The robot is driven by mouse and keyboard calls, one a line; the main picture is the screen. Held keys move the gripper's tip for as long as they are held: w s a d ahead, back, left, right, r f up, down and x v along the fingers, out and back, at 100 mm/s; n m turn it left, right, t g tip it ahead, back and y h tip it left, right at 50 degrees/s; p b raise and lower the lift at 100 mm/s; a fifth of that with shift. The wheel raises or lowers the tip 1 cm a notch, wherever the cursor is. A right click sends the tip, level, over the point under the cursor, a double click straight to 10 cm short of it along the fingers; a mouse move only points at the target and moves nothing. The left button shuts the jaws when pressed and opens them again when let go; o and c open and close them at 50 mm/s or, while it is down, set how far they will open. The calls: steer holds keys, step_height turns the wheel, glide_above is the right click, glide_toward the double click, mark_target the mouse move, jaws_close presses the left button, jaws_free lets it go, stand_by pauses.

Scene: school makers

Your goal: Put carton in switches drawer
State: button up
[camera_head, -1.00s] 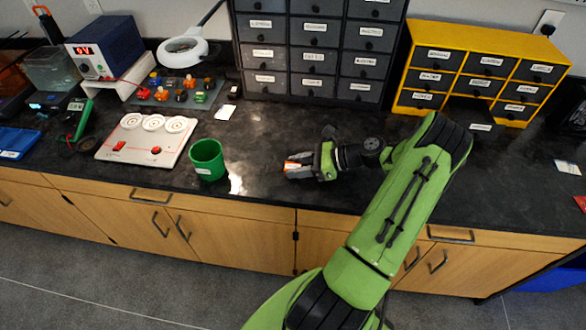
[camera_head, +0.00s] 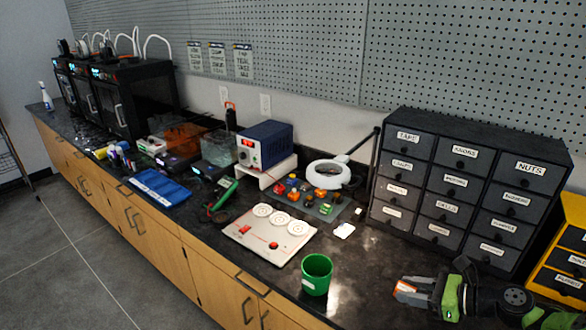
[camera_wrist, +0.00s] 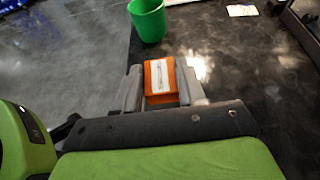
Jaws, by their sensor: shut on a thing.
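My gripper (camera_wrist: 161,92) is shut on a small orange carton (camera_wrist: 160,72) with a white label, seen between the two grey fingers in the wrist view. In the head view my gripper (camera_head: 418,291) is low at the right, over the black counter, with the orange end of the carton at its tips. The yellow drawer cabinet (camera_head: 567,258) shows only in part at the right edge. Its labels are too small to read for certain, and I cannot make out a switches drawer in the current views.
A green cup (camera_head: 316,275) stands left of my gripper. A grey drawer cabinet (camera_head: 470,190) stands behind it. A white panel with dials (camera_head: 268,238), a magnifier lamp (camera_head: 328,174) and a blue power supply (camera_head: 265,145) are further left on the counter (camera_head: 365,270).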

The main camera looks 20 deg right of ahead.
steer(key=w+a+n+g+y+p, duration=0.1)
steer(key=w+a+p, duration=0.2)
steer(key=a, duration=0.9)
steer(key=w+a+r+n+g+y+p, duration=0.1)
steer(key=w+a+n+p, duration=0.1)
steer(key=a, duration=1.1)
steer(key=shift+w+g+p, duration=0.3)
steer(key=shift+w+p, duration=0.35)
steer(key=shift+w, duration=0.05)
steer(key=shift+r, duration=0.1)
